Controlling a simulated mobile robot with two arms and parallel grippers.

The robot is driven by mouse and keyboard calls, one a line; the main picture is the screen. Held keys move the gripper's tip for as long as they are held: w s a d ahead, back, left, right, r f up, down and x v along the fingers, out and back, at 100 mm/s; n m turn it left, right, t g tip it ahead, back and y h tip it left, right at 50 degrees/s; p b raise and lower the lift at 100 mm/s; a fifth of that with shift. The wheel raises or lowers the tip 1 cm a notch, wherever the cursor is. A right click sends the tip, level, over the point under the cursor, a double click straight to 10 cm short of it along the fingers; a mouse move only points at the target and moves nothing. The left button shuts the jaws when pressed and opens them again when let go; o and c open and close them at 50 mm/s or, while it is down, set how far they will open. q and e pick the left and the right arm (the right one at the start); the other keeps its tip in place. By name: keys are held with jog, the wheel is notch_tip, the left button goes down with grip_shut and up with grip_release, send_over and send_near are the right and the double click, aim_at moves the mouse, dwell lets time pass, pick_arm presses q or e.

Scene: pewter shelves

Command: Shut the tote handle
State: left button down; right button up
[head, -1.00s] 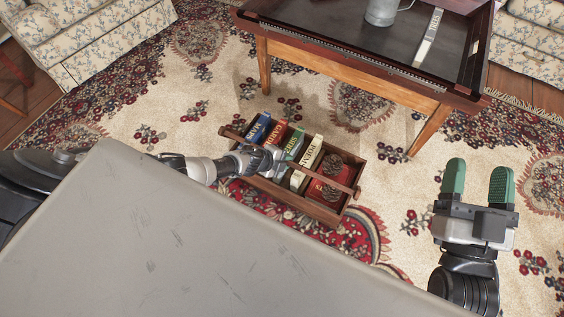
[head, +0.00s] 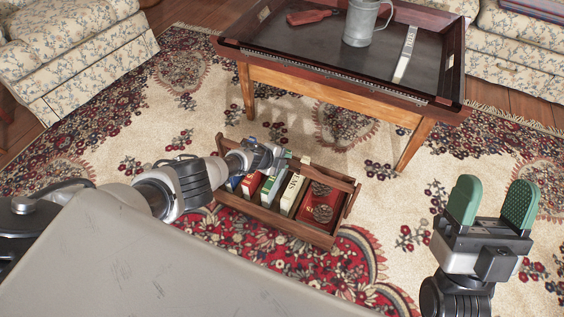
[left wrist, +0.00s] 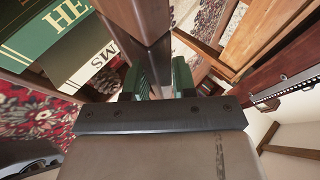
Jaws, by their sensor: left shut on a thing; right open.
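The wooden tote (head: 285,228) stands on the rug and holds several books. Its brown handle bar (head: 335,177) runs along the tote's far side, above the books, with the right side arm (head: 351,203) leaning to the tote's right end. My left gripper (head: 284,158) is shut on the handle; in the left wrist view the brown handle (left wrist: 148,25) passes between the green fingers (left wrist: 158,80). The gripper and wrist hide the handle's left part in the head view. My right gripper (head: 492,205) is open and empty, to the right of the tote.
A wooden coffee table (head: 330,85) stands just behind the tote, bearing a pewter mug (head: 361,24), a light strip (head: 405,55) and a red tag-like item (head: 309,17). Floral sofas (head: 75,60) stand left and back right. Rug lies clear right of the tote.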

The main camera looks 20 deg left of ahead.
pick_arm(q)
jog(key=shift+w, duration=0.2)
jog(key=c, duration=1)
grip_release()
jog(key=shift+c, duration=0.2)
jog(key=shift+d, duration=0.1)
jog(key=shift+s, duration=0.1)
